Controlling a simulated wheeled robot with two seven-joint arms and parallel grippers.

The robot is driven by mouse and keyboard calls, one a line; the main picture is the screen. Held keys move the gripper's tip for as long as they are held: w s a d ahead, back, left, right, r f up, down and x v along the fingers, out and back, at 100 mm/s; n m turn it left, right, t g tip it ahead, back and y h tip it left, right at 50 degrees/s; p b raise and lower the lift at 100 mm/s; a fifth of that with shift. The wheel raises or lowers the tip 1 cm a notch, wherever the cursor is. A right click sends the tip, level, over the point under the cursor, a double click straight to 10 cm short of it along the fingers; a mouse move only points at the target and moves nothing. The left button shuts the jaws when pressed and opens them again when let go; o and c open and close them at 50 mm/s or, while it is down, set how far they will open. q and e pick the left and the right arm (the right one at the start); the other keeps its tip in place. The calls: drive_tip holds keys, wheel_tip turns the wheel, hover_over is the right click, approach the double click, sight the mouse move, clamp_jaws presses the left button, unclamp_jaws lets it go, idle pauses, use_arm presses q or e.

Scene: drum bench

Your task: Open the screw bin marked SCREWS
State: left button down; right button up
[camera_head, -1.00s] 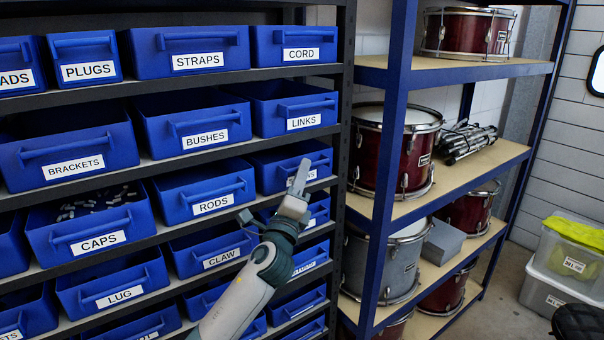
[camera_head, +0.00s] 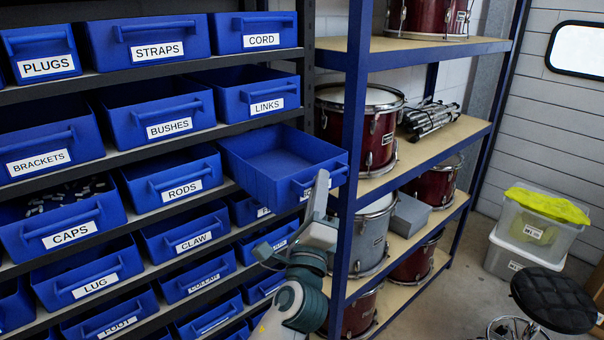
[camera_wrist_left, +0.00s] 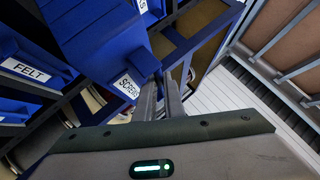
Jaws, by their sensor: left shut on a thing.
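The blue screw bin (camera_head: 268,163) is pulled well out of its shelf slot in the head view, and its inside looks empty. Its front label is mostly hidden by my gripper there; in the wrist view the bin (camera_wrist_left: 95,32) shows its label SCREWS (camera_wrist_left: 127,86). My left gripper (camera_head: 319,186) is at the bin's front, shut on its handle (camera_head: 322,176). In the wrist view the fingers (camera_wrist_left: 165,82) reach the front beside the label; the grip itself is partly hidden. My right gripper is not in view.
Other blue bins, such as LINKS (camera_head: 266,100), RODS (camera_head: 182,188) and BUSHES (camera_head: 168,122), sit in the rack around it. A blue post (camera_head: 350,150) of the drum shelf stands just right of the bin. A black stool (camera_head: 553,298) and clear boxes (camera_head: 535,232) stand at the right.

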use_arm(q)
drive_tip(key=shift+s+d+f, duration=0.1)
drive_tip(key=shift+s+d, duration=0.2)
drive_tip(key=shift+s, duration=0.15)
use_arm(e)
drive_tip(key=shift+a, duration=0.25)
use_arm(q)
drive_tip(key=c, duration=2.1)
unclamp_jaws()
drive_tip(key=shift+s, duration=0.1)
